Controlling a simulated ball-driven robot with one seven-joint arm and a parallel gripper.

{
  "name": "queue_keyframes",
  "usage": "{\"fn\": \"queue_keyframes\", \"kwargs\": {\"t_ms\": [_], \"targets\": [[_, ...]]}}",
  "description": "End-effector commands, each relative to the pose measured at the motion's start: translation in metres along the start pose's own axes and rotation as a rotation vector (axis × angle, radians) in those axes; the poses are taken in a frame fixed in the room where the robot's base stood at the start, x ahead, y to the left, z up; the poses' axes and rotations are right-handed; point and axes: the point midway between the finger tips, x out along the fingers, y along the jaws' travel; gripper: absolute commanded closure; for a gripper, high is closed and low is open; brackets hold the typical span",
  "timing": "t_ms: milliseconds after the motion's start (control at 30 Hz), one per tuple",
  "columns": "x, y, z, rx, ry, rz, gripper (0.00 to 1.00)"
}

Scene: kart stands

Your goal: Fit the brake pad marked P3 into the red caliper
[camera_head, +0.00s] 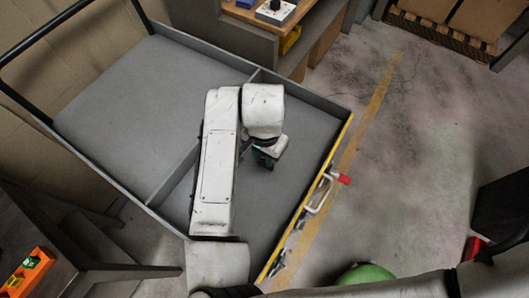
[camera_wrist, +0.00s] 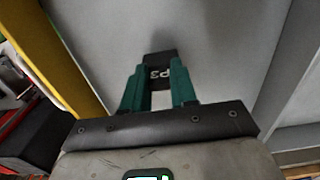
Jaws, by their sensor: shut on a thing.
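My gripper (camera_head: 265,158) hangs over the right compartment of a grey cart bed. In the wrist view its two teal fingers (camera_wrist: 157,82) are closed on a dark brake pad (camera_wrist: 160,60) marked P3. The pad sticks out past the fingertips, with the mark facing the camera, and grey bed surface lies behind it. In the head view the pad is too small and too hidden by my wrist to make out. I cannot clearly identify the red caliper in either view.
The grey cart bed (camera_head: 140,85) has raised walls, a divider and a yellow right edge (camera_head: 340,140) with a red-tipped clamp (camera_head: 343,179). An orange tray (camera_head: 45,254) with small coloured pieces is at lower left. A green round object (camera_head: 365,273) is at the bottom.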

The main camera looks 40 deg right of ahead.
Motion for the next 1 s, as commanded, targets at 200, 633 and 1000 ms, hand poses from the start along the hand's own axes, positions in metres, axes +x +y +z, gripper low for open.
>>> {"fn": "queue_keyframes", "kwargs": {"t_ms": [200,633,1000], "targets": [[0.002,0.000,0.000,0.000,0.000,0.000,0.58],[-0.003,0.000,0.000,0.000,0.000,0.000,0.47],[-0.065,-0.001,0.000,0.004,0.001,-0.005,0.47]]}}
